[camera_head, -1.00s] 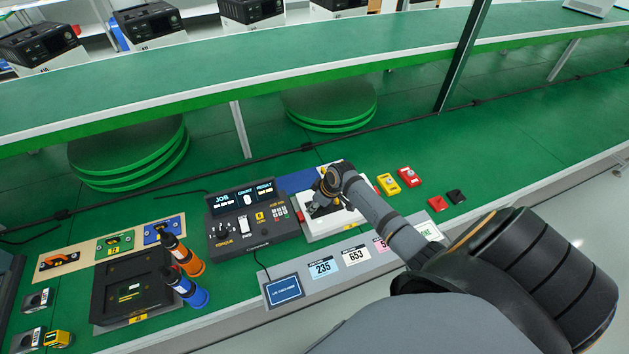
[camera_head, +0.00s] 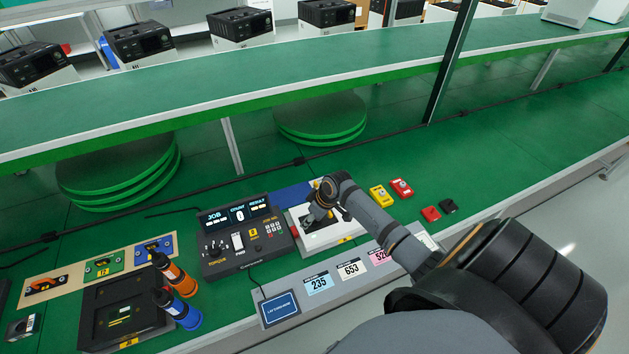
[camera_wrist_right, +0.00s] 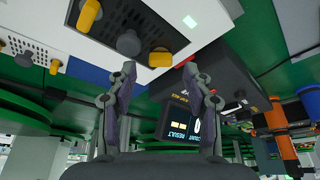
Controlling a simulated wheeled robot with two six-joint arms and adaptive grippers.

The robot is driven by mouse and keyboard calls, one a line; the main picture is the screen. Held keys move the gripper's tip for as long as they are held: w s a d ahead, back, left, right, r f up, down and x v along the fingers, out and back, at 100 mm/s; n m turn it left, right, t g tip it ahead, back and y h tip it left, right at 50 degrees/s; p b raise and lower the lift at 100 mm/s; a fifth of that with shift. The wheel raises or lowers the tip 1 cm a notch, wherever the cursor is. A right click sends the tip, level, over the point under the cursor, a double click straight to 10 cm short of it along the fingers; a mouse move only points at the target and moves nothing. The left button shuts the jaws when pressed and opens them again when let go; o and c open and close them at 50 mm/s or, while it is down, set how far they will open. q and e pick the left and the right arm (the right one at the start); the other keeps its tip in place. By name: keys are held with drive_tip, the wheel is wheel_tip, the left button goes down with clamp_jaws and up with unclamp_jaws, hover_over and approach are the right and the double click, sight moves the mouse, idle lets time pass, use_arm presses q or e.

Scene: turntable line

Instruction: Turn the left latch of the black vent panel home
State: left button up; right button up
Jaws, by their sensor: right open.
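A white unit (camera_head: 345,234) with a black patch on top, which seems to hold the vent panel, sits right of the dark control box. My right gripper (camera_head: 318,212) is over it and hides part of it. In the right wrist view the vented face (camera_wrist_right: 112,18) fills the top, with a yellow latch (camera_wrist_right: 90,14), a second yellow latch (camera_wrist_right: 161,57) and a dark round knob (camera_wrist_right: 129,43). My right gripper (camera_wrist_right: 160,76) is open and empty, its fingertips just below them. I cannot tell whether they touch, or which latch is the left one. My left gripper is out of view.
The dark control box (camera_head: 242,262) with lit displays stands close left of the unit. A yellow box (camera_head: 380,197) and a red box (camera_head: 401,188) stand to its right. A grey strip (camera_head: 330,303) with number cards runs in front. Orange (camera_head: 179,281) and blue (camera_head: 178,311) tools stand further left.

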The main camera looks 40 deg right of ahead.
drive_tip(key=v, duration=0.9)
drive_tip(key=shift+s+r, duration=0.15)
drive_tip(key=shift+r, duration=0.15)
